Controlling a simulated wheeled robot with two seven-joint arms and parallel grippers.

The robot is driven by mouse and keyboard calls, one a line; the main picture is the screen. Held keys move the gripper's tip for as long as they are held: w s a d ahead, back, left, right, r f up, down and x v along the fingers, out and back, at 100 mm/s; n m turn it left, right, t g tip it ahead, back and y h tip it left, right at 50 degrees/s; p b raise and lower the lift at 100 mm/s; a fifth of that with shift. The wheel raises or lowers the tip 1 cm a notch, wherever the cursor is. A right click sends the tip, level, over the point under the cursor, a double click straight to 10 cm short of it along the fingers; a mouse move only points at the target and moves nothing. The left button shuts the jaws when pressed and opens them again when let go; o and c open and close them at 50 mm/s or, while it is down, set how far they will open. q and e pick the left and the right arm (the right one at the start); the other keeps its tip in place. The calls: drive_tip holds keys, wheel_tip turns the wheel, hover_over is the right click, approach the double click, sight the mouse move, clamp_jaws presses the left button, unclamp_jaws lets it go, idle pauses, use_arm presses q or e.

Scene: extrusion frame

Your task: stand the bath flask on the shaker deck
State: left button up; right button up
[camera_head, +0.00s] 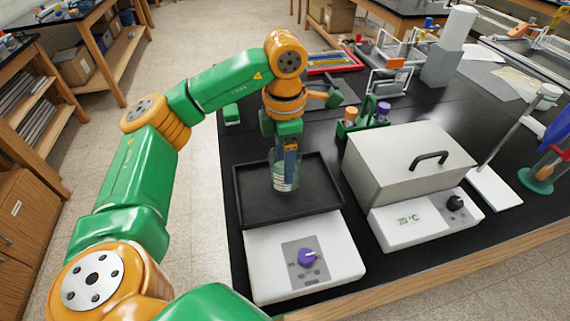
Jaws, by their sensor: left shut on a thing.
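The bath flask (284,179) is clear glass with pale marks, and it is upright over the middle of the shaker deck (309,203). I cannot tell whether its base touches the deck. The deck is a dark tray with a raised rim, behind a white control box with a purple knob (307,257). My left gripper (289,150) points down from above and is shut on the flask's upper part, which its fingers partly hide. My right gripper is not in view.
Right of the shaker stands a lidded water bath (405,163) with a black handle and a 20 °C display. A green tube rack (363,122) stands behind it. A stand with a white base (494,187) is at the far right. Some black bench shows between them.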

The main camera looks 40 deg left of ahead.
use_arm(q)
drive_tip(key=shift+f, duration=0.95)
drive_tip(key=o, duration=1.4)
drive_tip(key=shift+r, duration=0.2)
drive_tip(key=shift+w+r, duration=0.1)
drive_tip(key=shift+r, duration=0.25)
wheel_tip(320, 180, up, 11)
drive_tip(key=p, duration=0.3)
drive_tip(key=shift+r, duration=0.2)
drive_tip(key=shift+f, duration=0.1)
